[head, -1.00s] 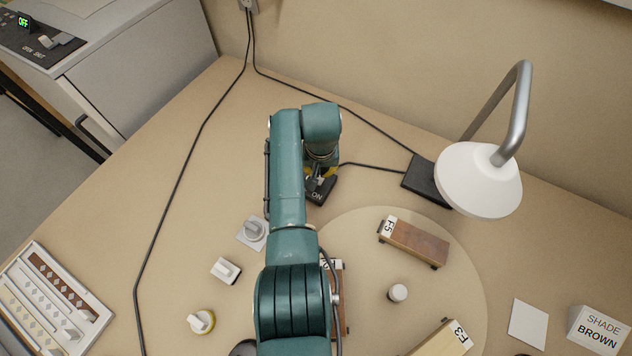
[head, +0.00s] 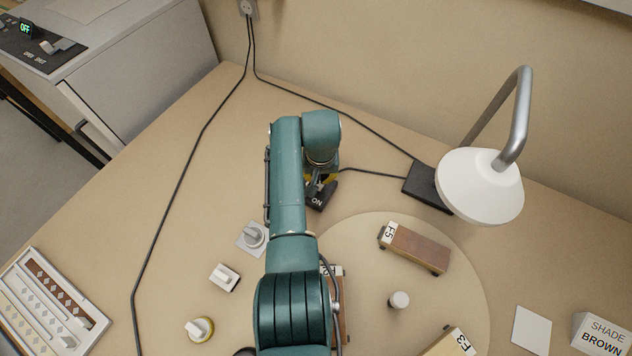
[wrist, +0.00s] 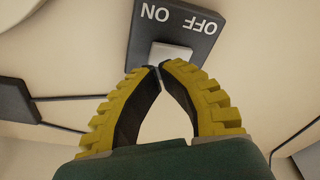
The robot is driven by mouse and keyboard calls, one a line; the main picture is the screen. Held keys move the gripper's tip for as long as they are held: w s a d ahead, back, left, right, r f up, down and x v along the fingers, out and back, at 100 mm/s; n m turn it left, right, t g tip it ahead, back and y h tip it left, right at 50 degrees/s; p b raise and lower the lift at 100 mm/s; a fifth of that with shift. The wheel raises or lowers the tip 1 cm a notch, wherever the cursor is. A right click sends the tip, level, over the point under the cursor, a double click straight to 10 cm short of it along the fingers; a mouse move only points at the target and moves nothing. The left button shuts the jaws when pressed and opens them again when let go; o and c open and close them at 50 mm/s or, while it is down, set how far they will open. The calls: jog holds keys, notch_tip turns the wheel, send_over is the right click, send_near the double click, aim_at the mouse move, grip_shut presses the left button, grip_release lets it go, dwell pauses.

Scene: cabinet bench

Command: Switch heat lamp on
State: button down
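The heat lamp (head: 480,187) stands at the right of the head view, with a white shade on a bent grey arm and a black base (head: 428,188). No glow shows on it. A dark switch box (head: 318,203) marked ON lies under my arm, partly hidden. In the wrist view the switch box (wrist: 185,25) shows ON and OFF upside down and a pale switch lever (wrist: 172,54). My gripper (wrist: 159,68) has its yellow fingertips together at the lever's near edge. Whether they touch it, and which side the lever is on, I cannot tell.
Cords run from a wall outlet (head: 247,8) across the bench. Block F5 (head: 415,250) and a small cylinder (head: 398,299) sit on a round mat (head: 458,290). Several knobs, including a grey one (head: 253,234), lie left of my arm. The bench's back left is clear apart from cords.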

aim_at(320, 185)
jog(key=shift+f+b, duration=1.45)
jog(key=shift+f, duration=0.35)
dwell(1.0)
jog(key=shift+r, duration=0.1)
notch_tip(320, 185, up, 7)
jog(key=p, duration=0.6)
jog(key=shift+p, duration=0.3)
